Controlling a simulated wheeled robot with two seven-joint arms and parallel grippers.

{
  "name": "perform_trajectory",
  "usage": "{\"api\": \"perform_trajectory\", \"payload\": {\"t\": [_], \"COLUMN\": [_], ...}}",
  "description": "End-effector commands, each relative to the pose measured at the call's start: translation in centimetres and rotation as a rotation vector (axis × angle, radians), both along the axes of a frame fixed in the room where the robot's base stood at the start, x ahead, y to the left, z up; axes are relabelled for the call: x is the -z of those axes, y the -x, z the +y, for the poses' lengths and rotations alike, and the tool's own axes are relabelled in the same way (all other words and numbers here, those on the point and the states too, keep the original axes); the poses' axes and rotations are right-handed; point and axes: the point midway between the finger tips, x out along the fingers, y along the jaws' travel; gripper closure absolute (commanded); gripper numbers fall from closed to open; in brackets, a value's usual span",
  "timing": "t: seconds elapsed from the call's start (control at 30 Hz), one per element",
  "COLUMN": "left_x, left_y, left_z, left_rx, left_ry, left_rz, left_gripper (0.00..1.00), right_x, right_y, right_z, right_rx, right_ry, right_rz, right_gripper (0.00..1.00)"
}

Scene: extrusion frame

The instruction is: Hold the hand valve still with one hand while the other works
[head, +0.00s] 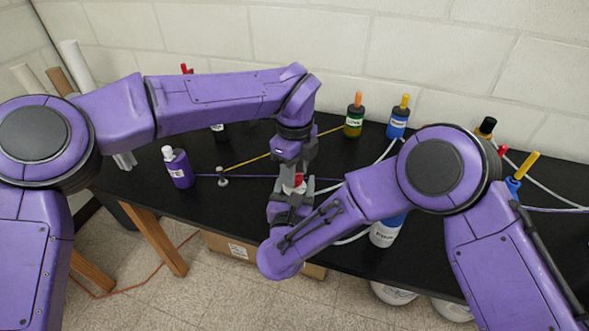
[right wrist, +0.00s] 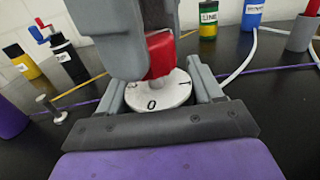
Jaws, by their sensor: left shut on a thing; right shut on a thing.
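The hand valve has a round white dial (right wrist: 158,92) with black marks and a red handle (right wrist: 160,53) standing up from it. In the head view the red handle (head: 298,180) is a small patch between my two grippers. My left gripper (head: 296,172) reaches down from above, shut on the red handle; its grey fingers hide part of it. My right gripper (head: 294,193) comes from the near side, shut on the valve, with one grey finger on each side of the dial in the right wrist view (right wrist: 160,98). The valve's underside is hidden.
A purple bottle (head: 178,168) stands left on the black table (head: 235,215). Green (head: 354,118) and blue (head: 397,120) bottles stand at the back. Yellow and purple lines and white tubing run close around the valve. A small metal post (head: 222,177) stands left of it.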

Motion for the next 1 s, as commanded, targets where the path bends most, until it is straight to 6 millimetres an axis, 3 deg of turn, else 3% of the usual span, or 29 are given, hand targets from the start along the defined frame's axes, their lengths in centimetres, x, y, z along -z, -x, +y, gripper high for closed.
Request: {"api": "perform_trajectory", "payload": {"t": [1.0], "left_x": [-0.12], "left_y": [-0.2], "left_z": [0.02], "left_rx": [0.961], "left_ry": [-0.001], "left_rz": [-0.006], "left_gripper": [0.94], "right_x": [0.1], "right_y": [0.09], "right_z": [0.01], "right_rx": [-0.001], "right_ry": [0.001], "right_rz": [0.003], "right_gripper": [0.7]}}
